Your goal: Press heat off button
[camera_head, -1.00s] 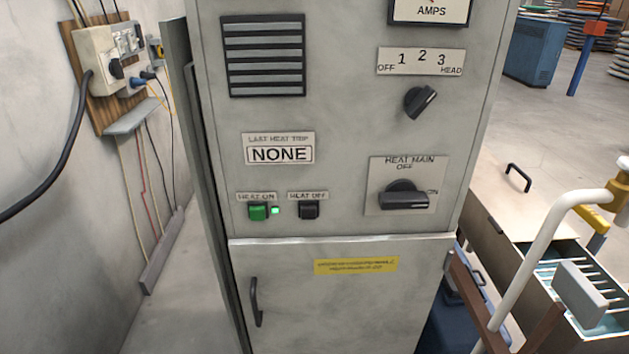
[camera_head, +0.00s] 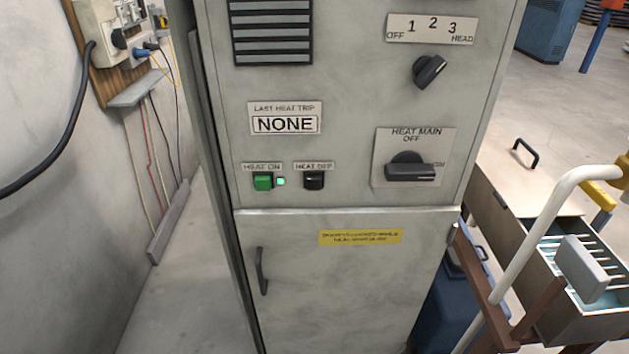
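The grey control cabinet (camera_head: 345,270) fills the middle of the head view. The black heat off button (camera_head: 314,181) sits under its "HEAT OFF" label. To its left are the green heat on button (camera_head: 263,182) and a small lit green lamp (camera_head: 281,182). The heat main switch (camera_head: 410,170) is to the right, its black handle lying sideways toward "ON". The "LAST HEAT TRIP" plate (camera_head: 285,120) reads NONE. Neither of my grippers is in view, and nothing touches the buttons.
A selector knob (camera_head: 429,71) is at the upper right of the panel. The cabinet's lower door has a black handle (camera_head: 262,271). A cart with a white tubular rail (camera_head: 540,235) stands at the right. A wall with sockets and cables (camera_head: 68,150) is at the left.

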